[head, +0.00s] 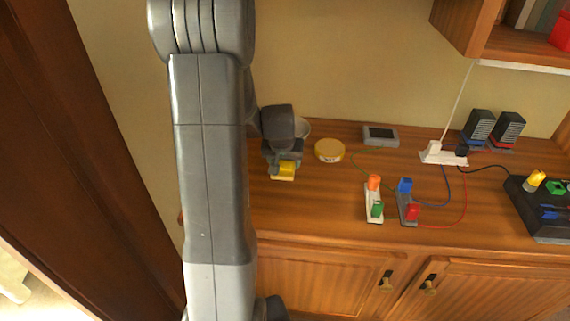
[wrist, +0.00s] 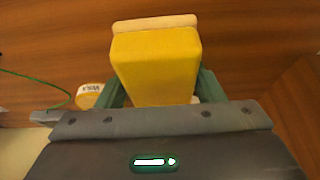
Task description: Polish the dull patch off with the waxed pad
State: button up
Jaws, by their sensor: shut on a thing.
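My gripper (head: 281,160) is shut on the waxed pad (head: 285,168), a yellow block with a cream-coloured layer on one side. The pad is at the left part of the wooden cabinet top (head: 300,215). In the wrist view the pad (wrist: 156,65) sits between my green fingers (wrist: 160,90), with its cream layer (wrist: 155,22) at the far side. I cannot tell whether the pad touches the wood. A round yellow-lidded tin (head: 329,150) stands just right of my gripper, and it also shows in the wrist view (wrist: 90,95). I cannot make out the dull patch.
A grey box (head: 380,135), a white socket strip (head: 443,153), coloured plug blocks (head: 374,198), cables and a dark box (head: 540,210) lie to the right. The wood in front of the pad is clear.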

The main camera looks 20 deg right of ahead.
jog(key=shift+r+p, duration=0.75)
jog(key=shift+r, duration=0.75)
jog(key=shift+d, duration=0.1)
